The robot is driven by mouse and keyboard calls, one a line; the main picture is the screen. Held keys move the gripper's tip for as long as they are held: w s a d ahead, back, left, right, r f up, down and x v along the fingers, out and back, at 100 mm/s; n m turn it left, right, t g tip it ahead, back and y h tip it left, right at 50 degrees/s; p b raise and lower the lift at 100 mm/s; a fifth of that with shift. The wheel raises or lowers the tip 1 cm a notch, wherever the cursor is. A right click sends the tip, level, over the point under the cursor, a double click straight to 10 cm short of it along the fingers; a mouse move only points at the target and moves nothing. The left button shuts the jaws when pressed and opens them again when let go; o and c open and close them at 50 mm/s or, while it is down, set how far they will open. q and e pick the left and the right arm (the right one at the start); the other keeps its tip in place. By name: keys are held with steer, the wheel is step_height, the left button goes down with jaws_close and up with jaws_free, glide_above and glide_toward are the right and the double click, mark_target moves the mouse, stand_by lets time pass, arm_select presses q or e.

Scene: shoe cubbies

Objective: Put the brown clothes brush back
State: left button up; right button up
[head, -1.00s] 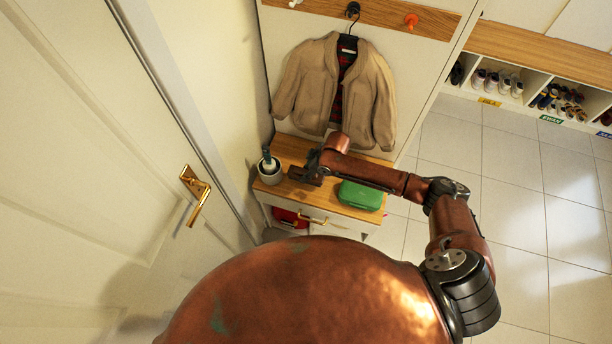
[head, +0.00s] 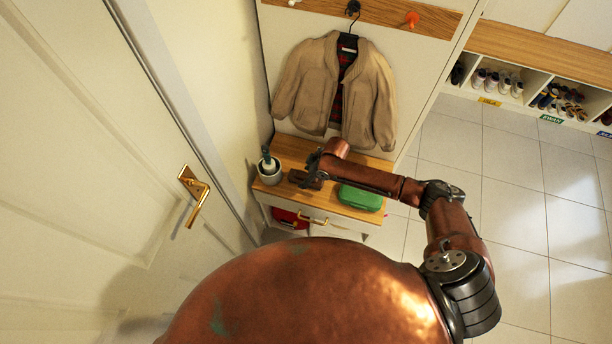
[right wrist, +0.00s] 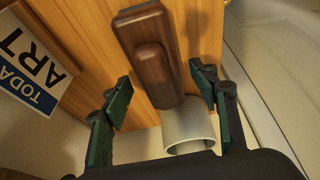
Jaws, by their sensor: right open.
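The brown clothes brush (head: 303,179) lies on the wooden top of a small cabinet (head: 290,148), beside a pale pot (head: 270,177). My right gripper (head: 313,163) is just beside and above the brush in the head view. In the right wrist view, the brush (right wrist: 150,50) shows between the spread fingers of my right gripper (right wrist: 163,90), with a gap on each side. That gripper is open and empty. My left gripper is not in view.
A green case (head: 360,197) sits on the cabinet top, right of the brush. A tan jacket (head: 310,85) hangs above. A door with a gold handle (head: 195,195) is at left. A printed sign (right wrist: 30,60) shows in the right wrist view. Open floor lies to the right.

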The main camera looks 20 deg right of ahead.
steer(key=shift+r, duration=0.1)
steer(key=p+v, duration=0.2)
steer(key=v, duration=0.9)
steer(key=shift+s+d+r, duration=0.15)
steer(key=shift+r, duration=0.35)
